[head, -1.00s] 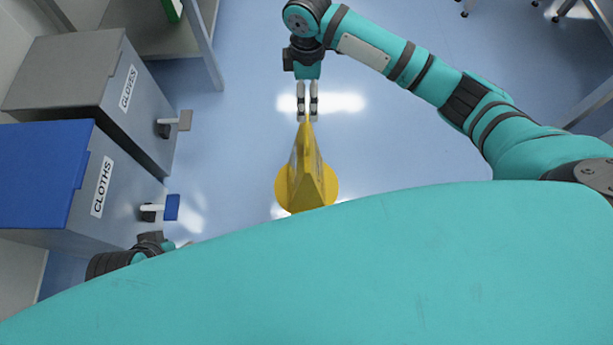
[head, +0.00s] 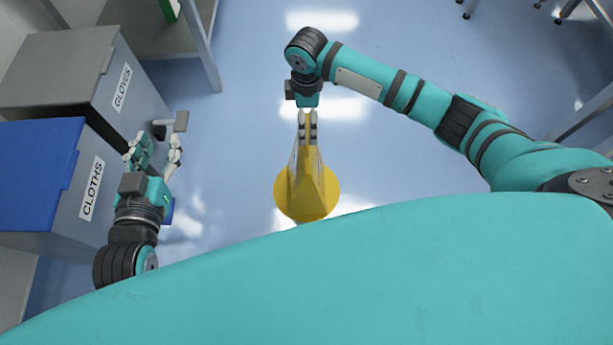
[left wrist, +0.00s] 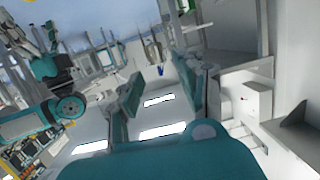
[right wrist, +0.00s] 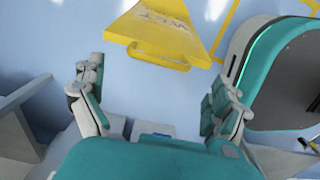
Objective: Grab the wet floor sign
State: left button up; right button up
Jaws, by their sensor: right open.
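The yellow wet floor sign (head: 308,190) stands on the blue floor in the middle of the head view, with a round yellow base. In the right wrist view the sign (right wrist: 160,35) shows at the top, ahead of the fingers, with "WET" lettering. My right gripper (head: 307,125) overlaps the sign's far upper end in the head view. In the right wrist view its fingers (right wrist: 155,105) are spread wide with nothing between them. My left gripper (head: 155,150) is by the bins, away from the sign; its fingers (left wrist: 163,95) are apart and empty.
A grey gloves bin (head: 60,75) and a blue-lidded cloths bin (head: 40,170) stand at the left, close to my left gripper. A table leg (head: 207,45) is at the upper left. The floor around the sign is clear.

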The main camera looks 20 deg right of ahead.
aim_at(307, 132)
jog(key=shift+f, duration=0.8)
notch_tip(307, 132, down, 5)
jog(key=b, duration=0.3)
jog(key=shift+s+r, duration=0.15)
jog(key=shift+r, duration=0.05)
jog(key=shift+f, duration=0.1)
jog(key=c, duration=1.3)
jog(key=shift+c, duration=0.7)
pick_arm(q)
notch_tip(307, 132, up, 13)
jog(key=s+d+t+h, duration=0.1)
jog(key=t+h, duration=0.2)
jog(key=t, duration=0.5)
jog(key=shift+s+d+r+t, duration=0.2)
jog(key=shift+s+d+t, duration=0.1)
jog(key=shift+s+t, duration=0.1)
